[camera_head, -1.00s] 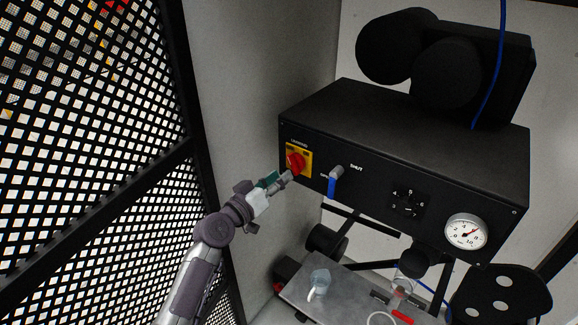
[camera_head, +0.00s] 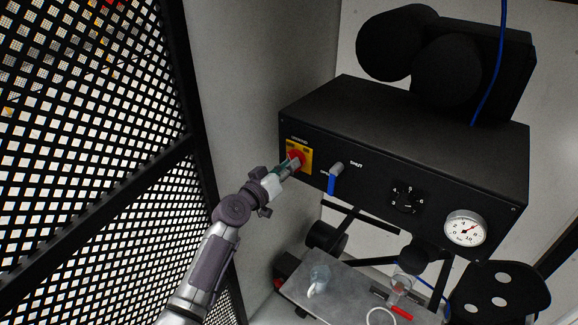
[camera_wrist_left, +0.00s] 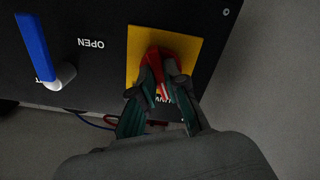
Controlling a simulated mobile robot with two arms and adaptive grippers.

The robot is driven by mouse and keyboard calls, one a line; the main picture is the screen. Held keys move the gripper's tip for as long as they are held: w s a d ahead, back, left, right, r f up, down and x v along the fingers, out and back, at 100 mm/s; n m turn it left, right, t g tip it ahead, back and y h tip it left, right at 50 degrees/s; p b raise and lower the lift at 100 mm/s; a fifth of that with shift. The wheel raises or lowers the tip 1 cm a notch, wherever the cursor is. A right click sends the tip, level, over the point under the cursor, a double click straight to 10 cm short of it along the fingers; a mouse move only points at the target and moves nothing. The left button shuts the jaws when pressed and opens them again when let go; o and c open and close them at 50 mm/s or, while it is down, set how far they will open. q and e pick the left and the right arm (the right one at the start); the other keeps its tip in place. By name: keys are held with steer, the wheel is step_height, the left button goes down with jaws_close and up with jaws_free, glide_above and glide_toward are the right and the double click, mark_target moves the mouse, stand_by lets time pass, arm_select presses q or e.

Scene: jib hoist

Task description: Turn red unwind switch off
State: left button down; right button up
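The red unwind switch (camera_head: 296,156) sits on a yellow plate (camera_head: 306,158) at the left end of the black control box's front. My left gripper (camera_head: 291,165) is at the switch and partly covers it in the head view. In the left wrist view, the red knob (camera_wrist_left: 169,54) lies between the two fingers of my left gripper (camera_wrist_left: 162,82). The fingers lie close along both sides of the knob's grip and appear to touch it. The switch's markings are mostly hidden behind the fingers. My right gripper is not in view.
Right of the switch, a valve with a blue lever (camera_head: 332,183) is on the same black box (camera_head: 400,130), with a dial and a round gauge (camera_head: 466,229). A metal tray (camera_head: 345,297) is below. A perforated black panel (camera_head: 90,150) stands at the left.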

arm_select(q)
steer(key=shift+n, duration=0.4)
steer(key=n, duration=1.1)
steer(key=shift+n+p, duration=0.35)
steer(key=shift+n, duration=0.05)
stand_by(0.3)
steer(key=c, duration=1.2)
jaws_free()
steer(key=shift+r, duration=0.1)
